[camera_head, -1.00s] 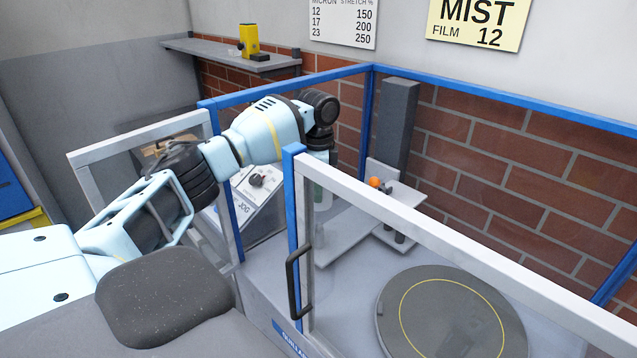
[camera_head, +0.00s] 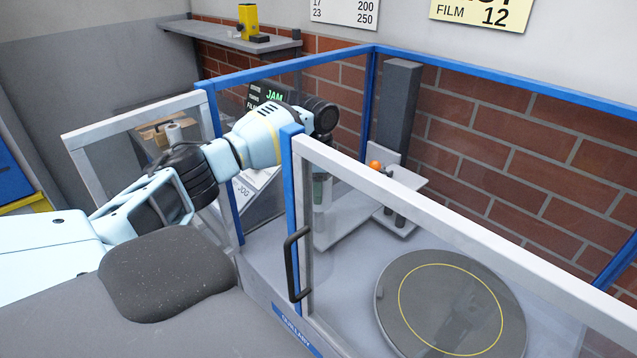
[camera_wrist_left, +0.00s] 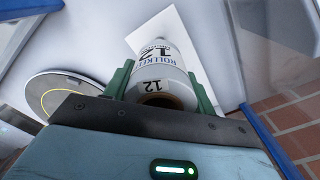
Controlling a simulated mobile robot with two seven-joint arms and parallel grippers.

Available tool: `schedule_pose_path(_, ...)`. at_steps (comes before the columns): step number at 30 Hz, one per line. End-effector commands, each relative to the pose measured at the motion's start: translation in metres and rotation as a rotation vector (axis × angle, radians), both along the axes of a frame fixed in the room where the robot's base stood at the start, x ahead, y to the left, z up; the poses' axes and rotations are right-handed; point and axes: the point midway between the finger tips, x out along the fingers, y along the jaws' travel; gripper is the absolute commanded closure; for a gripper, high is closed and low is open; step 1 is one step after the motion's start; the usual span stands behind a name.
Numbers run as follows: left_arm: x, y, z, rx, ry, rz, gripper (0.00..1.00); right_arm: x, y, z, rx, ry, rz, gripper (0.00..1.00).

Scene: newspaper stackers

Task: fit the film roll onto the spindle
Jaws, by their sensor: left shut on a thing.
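The film roll (camera_wrist_left: 160,72) is a white cylinder with a printed label and "12"; it shows in the left wrist view. My left gripper (camera_wrist_left: 163,84) is shut on it, one green finger on each side. In the head view my left arm reaches over the blue-framed enclosure, and the gripper (camera_head: 321,188) hangs inside, partly hidden behind the clear panel and post. To its right is the carriage (camera_head: 408,180) with an orange knob (camera_head: 375,165) and short dark posts. I cannot tell for sure which part is the spindle. My right gripper is out of view.
The grey mast (camera_head: 398,105) stands behind the carriage. A round turntable (camera_head: 450,300) with a yellow ring lies in front right. A white-railed door panel with a black handle (camera_head: 297,264) closes the near side. A panel reading JAM (camera_head: 267,95) is behind my arm.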

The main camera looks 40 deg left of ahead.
Motion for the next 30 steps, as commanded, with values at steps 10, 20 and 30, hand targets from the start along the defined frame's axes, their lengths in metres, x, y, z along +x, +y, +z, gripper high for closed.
schedule_pose_path(10,0.0004,-0.0003,0.0012,-0.001,-0.002,0.000,0.74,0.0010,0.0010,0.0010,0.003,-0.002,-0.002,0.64)
schedule_pose_path(20,0.0003,-0.0008,0.0016,-0.002,-0.003,-0.001,0.74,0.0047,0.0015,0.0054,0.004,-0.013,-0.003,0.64)
schedule_pose_path(30,0.0002,-0.0004,0.0012,-0.001,-0.002,0.000,0.74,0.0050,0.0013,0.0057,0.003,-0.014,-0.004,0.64)
